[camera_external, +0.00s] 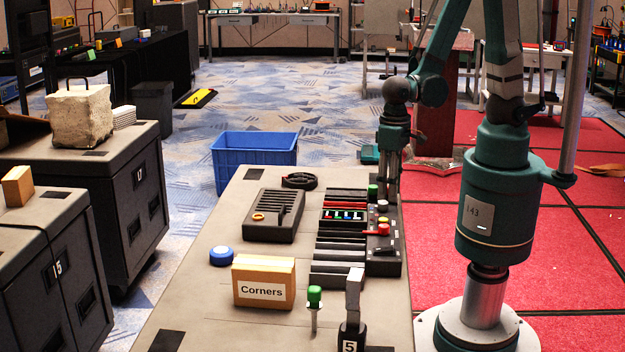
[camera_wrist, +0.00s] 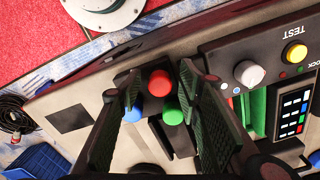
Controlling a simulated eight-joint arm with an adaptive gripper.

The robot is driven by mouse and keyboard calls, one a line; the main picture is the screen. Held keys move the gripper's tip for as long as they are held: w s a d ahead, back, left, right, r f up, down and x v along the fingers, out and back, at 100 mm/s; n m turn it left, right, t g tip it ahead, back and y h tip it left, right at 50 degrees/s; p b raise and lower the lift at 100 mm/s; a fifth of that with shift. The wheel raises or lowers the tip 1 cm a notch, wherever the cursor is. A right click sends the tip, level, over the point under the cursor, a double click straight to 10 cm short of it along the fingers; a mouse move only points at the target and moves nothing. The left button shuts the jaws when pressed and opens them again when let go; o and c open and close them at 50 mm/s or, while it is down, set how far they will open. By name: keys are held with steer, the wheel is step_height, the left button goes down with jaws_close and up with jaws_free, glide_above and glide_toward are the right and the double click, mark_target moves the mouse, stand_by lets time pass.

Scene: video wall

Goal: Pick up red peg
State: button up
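The red peg (camera_wrist: 160,83) shows its round top in the wrist view. It stands in a dark holder beside a green peg (camera_wrist: 173,115) and a blue peg (camera_wrist: 132,114). My gripper (camera_wrist: 159,77) is open, with one finger on each side of the red peg and visible gaps between. In the external view my gripper (camera_external: 389,180) points down at the far right end of the table. The green peg (camera_external: 372,191) shows just left of it there. The red peg cannot be made out in that view.
A control panel (camera_wrist: 270,70) with a white knob (camera_wrist: 248,73) and a yellow button (camera_wrist: 295,53) lies close to my right finger in the wrist view. In the external view, a "Corners" box (camera_external: 264,282), a blue round button (camera_external: 221,256) and a blue bin (camera_external: 254,150) are farther left.

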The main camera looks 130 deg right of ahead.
steer(key=c, duration=0.9)
steer(key=shift+r, duration=0.2)
steer(key=shift+r+p, duration=1.75)
steer(key=shift+r, duration=3.1)
